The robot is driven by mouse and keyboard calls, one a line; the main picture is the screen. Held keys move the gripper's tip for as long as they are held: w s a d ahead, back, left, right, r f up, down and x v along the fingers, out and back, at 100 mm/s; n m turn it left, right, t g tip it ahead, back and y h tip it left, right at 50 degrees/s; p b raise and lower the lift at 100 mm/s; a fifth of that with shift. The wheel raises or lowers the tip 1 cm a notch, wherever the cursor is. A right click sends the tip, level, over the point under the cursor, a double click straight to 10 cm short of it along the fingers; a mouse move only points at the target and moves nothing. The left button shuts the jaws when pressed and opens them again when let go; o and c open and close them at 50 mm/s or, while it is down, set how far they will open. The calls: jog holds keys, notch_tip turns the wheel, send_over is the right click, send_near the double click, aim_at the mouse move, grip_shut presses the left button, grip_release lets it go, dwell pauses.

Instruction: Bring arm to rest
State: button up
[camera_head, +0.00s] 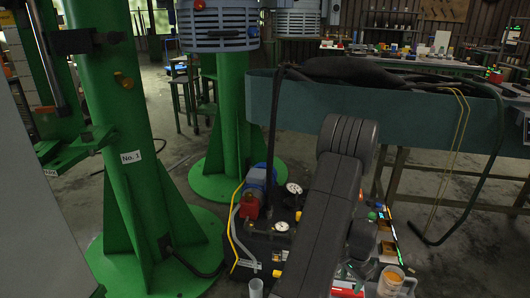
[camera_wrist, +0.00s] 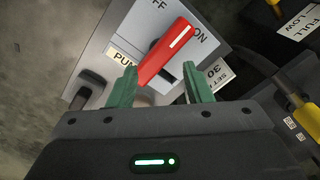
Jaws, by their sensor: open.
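In the wrist view, my gripper (camera_wrist: 160,73) has two green fingers spread apart with nothing held between them. A red switch handle (camera_wrist: 168,49) lies just beyond and between the fingertips, its lower end close to the left finger. I cannot tell whether they touch. The handle slants up to the right, its upper end near the "ON" marking. It sits on a grey panel (camera_wrist: 133,32) with a partly hidden "PU…" label. In the head view, my dark arm reaches down over the equipment cart, and my gripper is hidden there.
The cart carries gauges (camera_head: 282,226), a blue and red pump (camera_head: 256,190) and a clear container (camera_head: 392,281). Green machine columns (camera_head: 130,165) stand left. A teal-sided bench (camera_head: 408,115) with hanging hoses is behind right. Floor at far right is clear.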

notch_tip(320, 180, up, 7)
jog(key=p, duration=0.1)
jog(key=shift+p, duration=0.3)
